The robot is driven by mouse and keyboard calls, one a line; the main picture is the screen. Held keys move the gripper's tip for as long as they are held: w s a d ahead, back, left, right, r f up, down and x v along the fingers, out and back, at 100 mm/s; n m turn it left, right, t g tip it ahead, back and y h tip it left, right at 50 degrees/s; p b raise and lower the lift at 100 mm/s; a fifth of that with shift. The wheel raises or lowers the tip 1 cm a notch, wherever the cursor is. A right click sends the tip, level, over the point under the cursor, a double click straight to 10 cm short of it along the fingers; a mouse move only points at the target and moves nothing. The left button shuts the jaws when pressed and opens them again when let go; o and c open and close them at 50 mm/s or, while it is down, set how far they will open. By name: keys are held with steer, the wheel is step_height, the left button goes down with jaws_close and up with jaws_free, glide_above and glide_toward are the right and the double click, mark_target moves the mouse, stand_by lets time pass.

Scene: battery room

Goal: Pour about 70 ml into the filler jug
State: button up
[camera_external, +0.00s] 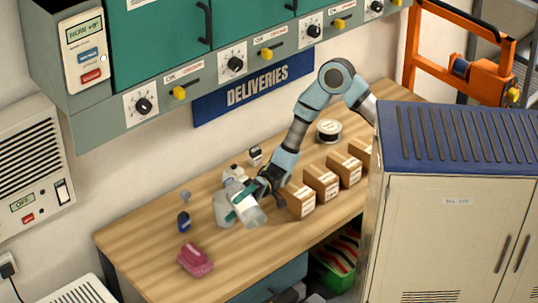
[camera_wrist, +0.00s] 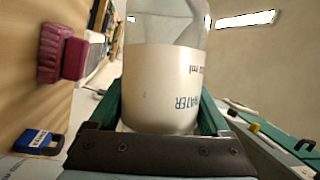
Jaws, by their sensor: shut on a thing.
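My gripper (camera_external: 246,199), with teal fingers, is shut on a water bottle (camera_external: 250,214) above the wooden bench. The bottle is tilted. In the wrist view the bottle (camera_wrist: 162,95) fills the middle between the fingers, with a white lower part, a clear upper part and upside-down "WATER" lettering. A grey cylindrical vessel (camera_external: 222,210), likely the filler jug, stands on the bench just left of the bottle and is partly hidden by it and the gripper. I cannot tell whether liquid flows or how full the vessel is.
A pink brush (camera_external: 195,260) and a blue padlock (camera_external: 184,222) lie on the bench (camera_external: 135,240) at left. Several cardboard boxes (camera_external: 301,199) stand in a row to the right, with a spool (camera_external: 328,131) behind. A tall cabinet (camera_external: 450,220) stands at front right.

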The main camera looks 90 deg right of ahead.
steer(key=shift+w+d+r+m+t+p, duration=0.1)
steer(key=shift+r+m+t+p, duration=0.4)
steer(key=shift+r+m+p, duration=0.35)
steer(key=shift+a, duration=0.3)
steer(key=shift+s+a+r, duration=0.1)
steer(key=shift+s+a, duration=0.25)
stand_by(0.3)
steer(key=shift+a+r+m+p, duration=0.1)
steer(key=shift+r+m+p, duration=0.15)
steer(key=shift+m+p, duration=0.15)
stand_by(1.0)
steer(key=shift+s, duration=0.2)
stand_by(0.5)
